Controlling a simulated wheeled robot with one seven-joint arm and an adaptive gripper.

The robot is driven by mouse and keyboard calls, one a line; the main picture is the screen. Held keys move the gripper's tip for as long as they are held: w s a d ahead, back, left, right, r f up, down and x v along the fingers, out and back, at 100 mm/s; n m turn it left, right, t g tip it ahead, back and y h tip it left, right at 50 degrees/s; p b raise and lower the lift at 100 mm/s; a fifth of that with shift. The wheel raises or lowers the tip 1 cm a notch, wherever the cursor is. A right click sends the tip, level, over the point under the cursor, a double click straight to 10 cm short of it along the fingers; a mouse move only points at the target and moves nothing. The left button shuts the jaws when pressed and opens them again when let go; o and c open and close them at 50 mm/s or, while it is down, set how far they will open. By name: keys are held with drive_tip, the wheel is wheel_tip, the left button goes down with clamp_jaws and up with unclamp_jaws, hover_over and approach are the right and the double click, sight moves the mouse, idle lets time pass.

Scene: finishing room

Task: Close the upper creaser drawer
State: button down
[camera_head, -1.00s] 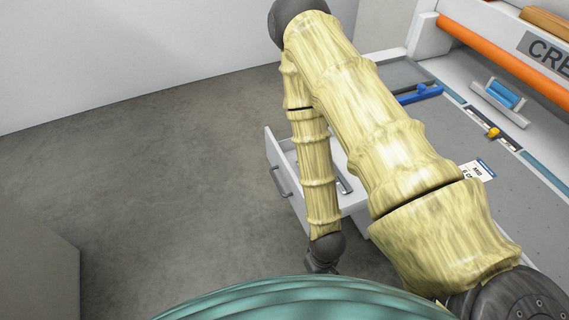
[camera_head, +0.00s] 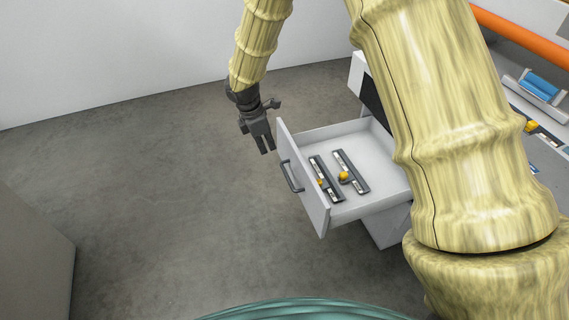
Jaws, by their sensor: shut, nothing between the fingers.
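The upper creaser drawer (camera_head: 303,190) is white and stands pulled out from its cabinet, with a dark bar handle (camera_head: 291,176) on its front. Two dark metal tools (camera_head: 350,171) with yellow knobs lie inside it. My gripper (camera_head: 267,150) is shut and empty, pointing down. In the picture it is just left of the far end of the drawer front, with a small gap of floor showing between them. I cannot tell its exact height against the drawer. My arm hides the drawer's right rear part and much of the cabinet.
The creaser machine's top, with an orange bar (camera_head: 525,38) and a blue part in a bracket (camera_head: 540,87), is at the right. A wall closes off the back. A grey block (camera_head: 35,230) stands at lower left. The floor (camera_head: 170,190) left of the drawer is clear.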

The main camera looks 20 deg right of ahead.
drive_tip(key=p, duration=0.2)
hover_over(286, 173)
drive_tip(key=shift+a+f+x, duration=0.1)
drive_tip(key=shift+a+x, duration=0.25)
drive_tip(key=shift+x, duration=1.15)
drive_tip(key=shift+a+f+x, duration=0.1)
drive_tip(key=shift+a+x, duration=0.3)
drive_tip(key=shift+x, duration=1.1)
drive_tip(key=shift+a+f+x, duration=0.1)
drive_tip(key=shift+a+x, duration=0.25)
drive_tip(key=shift+x, duration=1.15)
drive_tip(key=shift+d, duration=0.15)
drive_tip(key=w+d+p, duration=0.1)
drive_tip(key=d+p, duration=0.4)
drive_tip(key=d, duration=2.8)
drive_tip(key=shift+p, duration=0.3)
drive_tip(key=shift+w+a, duration=0.1)
